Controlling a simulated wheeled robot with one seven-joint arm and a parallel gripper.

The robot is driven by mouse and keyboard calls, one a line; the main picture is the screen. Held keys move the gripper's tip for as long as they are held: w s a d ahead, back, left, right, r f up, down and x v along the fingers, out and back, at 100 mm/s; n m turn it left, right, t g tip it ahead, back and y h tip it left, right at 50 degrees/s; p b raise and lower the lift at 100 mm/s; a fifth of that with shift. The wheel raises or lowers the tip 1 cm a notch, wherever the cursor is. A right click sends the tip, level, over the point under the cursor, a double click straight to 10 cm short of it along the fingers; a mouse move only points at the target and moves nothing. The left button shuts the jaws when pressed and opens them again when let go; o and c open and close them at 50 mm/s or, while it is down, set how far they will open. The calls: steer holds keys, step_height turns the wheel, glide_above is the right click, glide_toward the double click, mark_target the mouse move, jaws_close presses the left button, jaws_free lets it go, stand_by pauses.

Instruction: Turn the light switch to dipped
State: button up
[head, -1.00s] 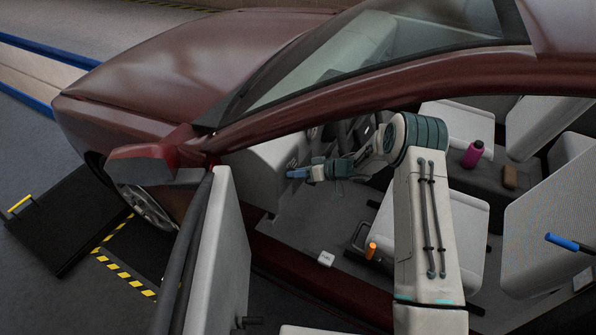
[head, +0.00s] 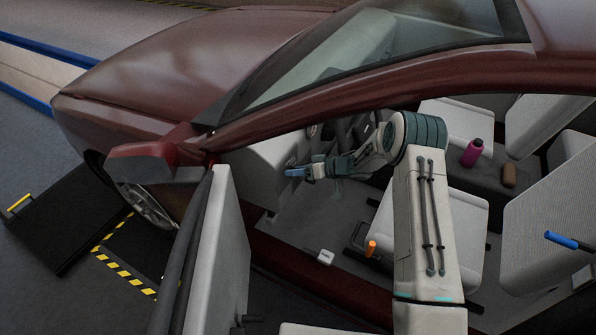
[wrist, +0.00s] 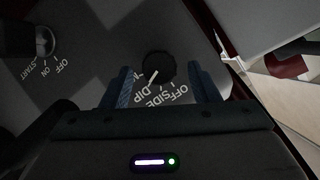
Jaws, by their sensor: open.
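The light switch is a black round knob (wrist: 158,66) on the grey dash panel, seen in the wrist view. A white pointer line on it slants down and to the left. White letters reading OFF, SIDE and DIP (wrist: 148,96) lie below it; a further label at the left is partly hidden by a finger. The pointer leans toward the DIP side, but I cannot tell its exact mark. My gripper (wrist: 159,77) is open, with one blue finger on each side of the knob; contact cannot be told. In the head view my gripper (head: 297,172) is at the dash.
An ignition switch (wrist: 45,42) with OFF, ON and START labels is at the wrist view's upper left. The open car door (head: 220,250) stands front left. A seat (head: 465,225) is right of my arm. A pink bottle (head: 472,152) stands farther back.

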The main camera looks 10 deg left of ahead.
steer(key=b+v, duration=0.2)
steer(key=v, duration=1.1)
steer(key=shift+d+r, duration=0.15)
steer(key=shift+d, duration=0.2)
